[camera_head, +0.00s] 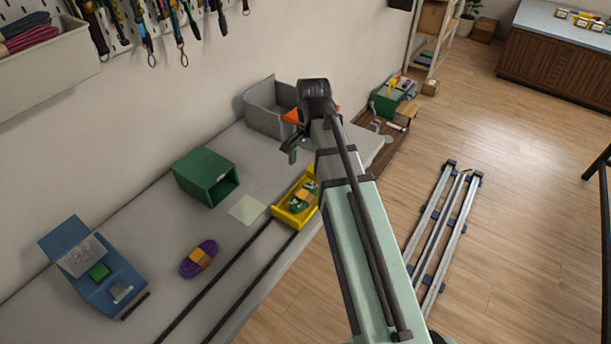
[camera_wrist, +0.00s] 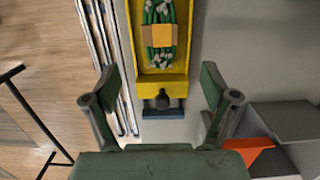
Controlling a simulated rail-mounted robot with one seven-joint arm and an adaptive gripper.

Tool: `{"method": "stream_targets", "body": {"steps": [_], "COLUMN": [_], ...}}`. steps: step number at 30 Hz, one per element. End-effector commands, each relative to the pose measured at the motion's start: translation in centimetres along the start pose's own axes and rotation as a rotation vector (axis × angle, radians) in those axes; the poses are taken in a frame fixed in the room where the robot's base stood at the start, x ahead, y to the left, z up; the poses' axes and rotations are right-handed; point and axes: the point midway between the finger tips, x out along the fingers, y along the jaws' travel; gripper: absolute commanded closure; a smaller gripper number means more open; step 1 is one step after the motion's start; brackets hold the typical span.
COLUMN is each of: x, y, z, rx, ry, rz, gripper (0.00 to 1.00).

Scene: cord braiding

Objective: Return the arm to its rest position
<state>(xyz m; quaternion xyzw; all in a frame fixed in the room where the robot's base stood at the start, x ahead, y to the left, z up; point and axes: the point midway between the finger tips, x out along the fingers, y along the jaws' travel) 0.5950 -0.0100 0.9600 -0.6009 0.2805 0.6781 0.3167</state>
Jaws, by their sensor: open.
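My arm reaches out over the bench in the head view, with my gripper (camera_head: 290,148) at its far end above the bench, near the grey bin and the yellow tray. In the wrist view my gripper (camera_wrist: 161,90) is open, its two green fingers wide apart with nothing between them. Beyond the fingertips lies the yellow tray (camera_wrist: 148,82), which holds a green cord bundle (camera_wrist: 160,14) with an orange band. The tray also shows in the head view (camera_head: 281,214), partly beside my arm, with the bundle (camera_head: 303,195) in it.
A grey bin (camera_head: 262,106) with an orange piece stands at the bench's back. A green open box (camera_head: 205,177), a purple bundle (camera_head: 192,267) and a blue box (camera_head: 92,265) sit leftward. Metal rails (camera_head: 440,235) lie on the floor at right.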

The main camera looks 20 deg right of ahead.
Motion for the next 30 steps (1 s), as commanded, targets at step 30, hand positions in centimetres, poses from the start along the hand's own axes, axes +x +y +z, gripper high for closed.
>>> {"method": "stream_targets", "body": {"steps": [30], "x": [1.8], "y": [0.9], "z": [-7.1], "rx": [-0.095], "ry": [0.121], "rz": [-0.089], "gripper": [0.15]}}
